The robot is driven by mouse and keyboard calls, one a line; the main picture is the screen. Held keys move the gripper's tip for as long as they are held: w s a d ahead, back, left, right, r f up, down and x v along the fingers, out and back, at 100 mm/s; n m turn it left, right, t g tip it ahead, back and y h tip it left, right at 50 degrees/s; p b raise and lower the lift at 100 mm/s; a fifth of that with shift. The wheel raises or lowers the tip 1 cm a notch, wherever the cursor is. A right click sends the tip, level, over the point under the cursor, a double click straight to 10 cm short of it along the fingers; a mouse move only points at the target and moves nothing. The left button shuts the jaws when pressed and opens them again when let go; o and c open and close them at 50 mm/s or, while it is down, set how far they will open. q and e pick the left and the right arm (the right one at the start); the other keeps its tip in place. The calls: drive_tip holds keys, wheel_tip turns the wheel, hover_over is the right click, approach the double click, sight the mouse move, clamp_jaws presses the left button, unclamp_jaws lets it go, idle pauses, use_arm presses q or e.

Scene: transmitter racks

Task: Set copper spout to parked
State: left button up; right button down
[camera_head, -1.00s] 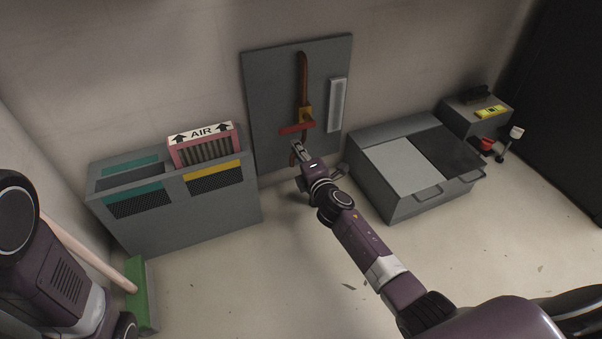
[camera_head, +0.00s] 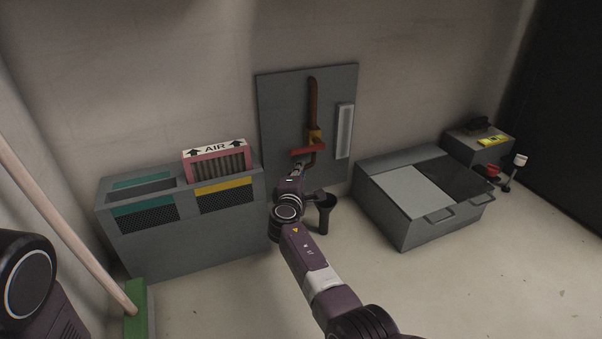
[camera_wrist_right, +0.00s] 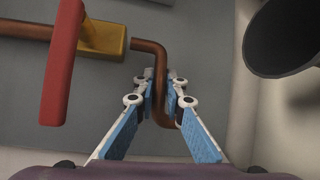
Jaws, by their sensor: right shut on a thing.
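The copper spout (camera_wrist_right: 162,85) curves out of a brass valve body (camera_wrist_right: 104,38) in the right wrist view. My right gripper (camera_wrist_right: 161,100) is shut on the spout's bent length, with a blue-padded finger on each side. In the head view the spout (camera_head: 316,157) shows just below the red handle (camera_head: 308,149), and my right gripper (camera_head: 304,166) is at its lower part. The spout's far end is partly hidden by the fingers. My left arm shows at the lower left of the head view, but its gripper does not.
A dark funnel (camera_head: 325,207) stands near the wall panel (camera_head: 283,111), to the right of my right wrist. A grey filter bin (camera_head: 194,231) is on the left and a grey chest (camera_head: 381,207) on the right. Open floor lies in front.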

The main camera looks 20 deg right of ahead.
idle(0.3)
drive_tip(key=c, duration=2)
unclamp_jaws()
drive_tip(key=shift+o, duration=0.2)
drive_tip(key=shift+d, duration=0.1)
